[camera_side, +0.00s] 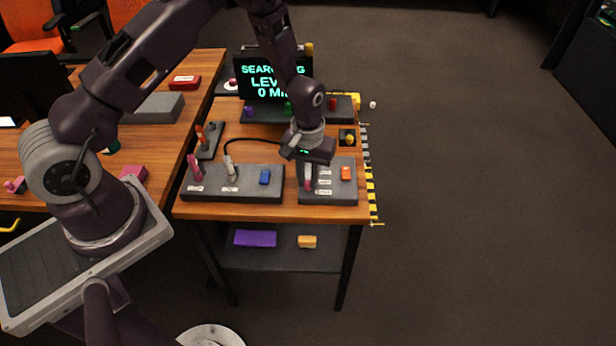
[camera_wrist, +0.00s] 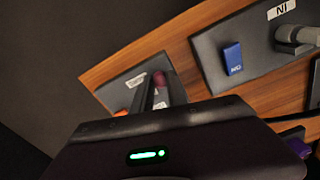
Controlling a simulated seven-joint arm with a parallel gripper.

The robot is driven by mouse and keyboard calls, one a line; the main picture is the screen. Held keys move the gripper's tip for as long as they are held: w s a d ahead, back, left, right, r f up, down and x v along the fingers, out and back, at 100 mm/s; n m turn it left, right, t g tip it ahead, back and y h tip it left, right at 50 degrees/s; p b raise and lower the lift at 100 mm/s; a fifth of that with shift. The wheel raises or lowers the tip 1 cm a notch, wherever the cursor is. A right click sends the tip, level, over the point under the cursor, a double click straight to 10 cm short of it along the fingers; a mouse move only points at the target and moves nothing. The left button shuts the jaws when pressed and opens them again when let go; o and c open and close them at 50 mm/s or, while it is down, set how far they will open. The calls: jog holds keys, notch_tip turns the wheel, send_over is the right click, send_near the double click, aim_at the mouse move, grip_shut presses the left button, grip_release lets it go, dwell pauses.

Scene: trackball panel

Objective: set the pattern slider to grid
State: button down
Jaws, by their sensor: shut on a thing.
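The right grey panel (camera_side: 334,193) at the front of the wooden table holds the pattern slider, with several small white labels in a column beside it. The label text is too small to read. My gripper (camera_side: 308,176) reaches down onto the left part of this panel and is shut on the slider's pink knob (camera_side: 308,185). The knob is level with the lower labels, near the front. In the wrist view, the dark red-pink knob (camera_wrist: 160,79) shows at the fingers (camera_wrist: 152,92), next to a white label. The fingers hide the slider's track.
An orange button (camera_side: 346,172) is on the same panel, right of the labels. The left panel (camera_side: 215,195) carries a pink lever, a grey plug with a black cable and a blue switch (camera_side: 265,177). Behind stands a screen (camera_side: 258,80) reading "SEARCHING", partly hidden by my arm.

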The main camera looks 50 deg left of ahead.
aim_at(309, 174)
dwell(0.8)
jog(key=w+a, duration=0.3)
jog(key=shift+w+a, duration=0.3)
jog(key=c, duration=1.3)
grip_release()
